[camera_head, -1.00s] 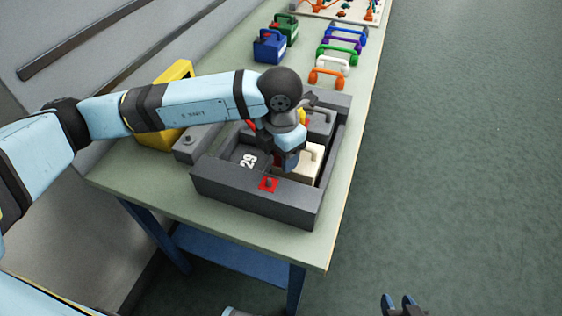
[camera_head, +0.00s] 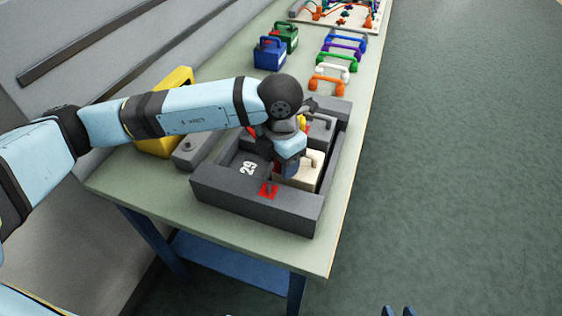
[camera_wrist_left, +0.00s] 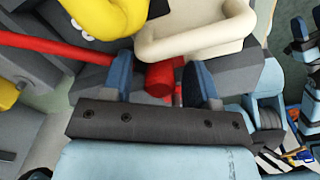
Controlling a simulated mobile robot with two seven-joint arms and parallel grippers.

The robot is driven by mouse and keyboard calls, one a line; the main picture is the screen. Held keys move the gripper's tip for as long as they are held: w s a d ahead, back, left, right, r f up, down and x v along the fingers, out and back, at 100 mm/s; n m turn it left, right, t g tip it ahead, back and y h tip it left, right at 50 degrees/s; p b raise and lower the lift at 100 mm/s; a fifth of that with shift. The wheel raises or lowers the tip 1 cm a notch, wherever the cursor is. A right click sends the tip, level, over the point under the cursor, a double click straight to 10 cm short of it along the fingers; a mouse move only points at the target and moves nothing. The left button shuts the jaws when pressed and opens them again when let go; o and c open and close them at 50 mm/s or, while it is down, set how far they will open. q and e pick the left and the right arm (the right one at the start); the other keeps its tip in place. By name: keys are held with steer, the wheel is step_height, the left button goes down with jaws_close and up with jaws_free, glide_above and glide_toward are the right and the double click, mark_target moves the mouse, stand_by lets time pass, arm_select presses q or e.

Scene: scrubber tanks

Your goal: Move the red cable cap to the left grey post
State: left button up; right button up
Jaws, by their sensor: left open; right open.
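My left gripper (camera_head: 289,172) reaches down into the dark grey box (camera_head: 255,205) beside the cream block. In the left wrist view its two blue fingers (camera_wrist_left: 160,83) are apart, with a red cylindrical cap (camera_wrist_left: 160,77) showing between them. I cannot tell whether they touch it. Two fingertips of my right gripper (camera_head: 398,311) show apart at the bottom edge.
The cream block (camera_head: 312,172) with a handle is close beside the left fingers. A red cable (camera_wrist_left: 55,45) and a yellow part (camera_wrist_left: 105,18) lie near them. A red square (camera_head: 269,190) with a knob is on the box's front wall. Blue and green cases stand farther back.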

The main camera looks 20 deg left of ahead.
stand_by(0.3)
stand_by(0.5)
arm_select(q)
jaws_close()
steer(key=shift+r, duration=0.15)
steer(key=shift+r+p, duration=0.5)
steer(key=shift+r, duration=1.15)
steer(key=shift+r+p, duration=0.45)
steer(key=shift+r, duration=0.75)
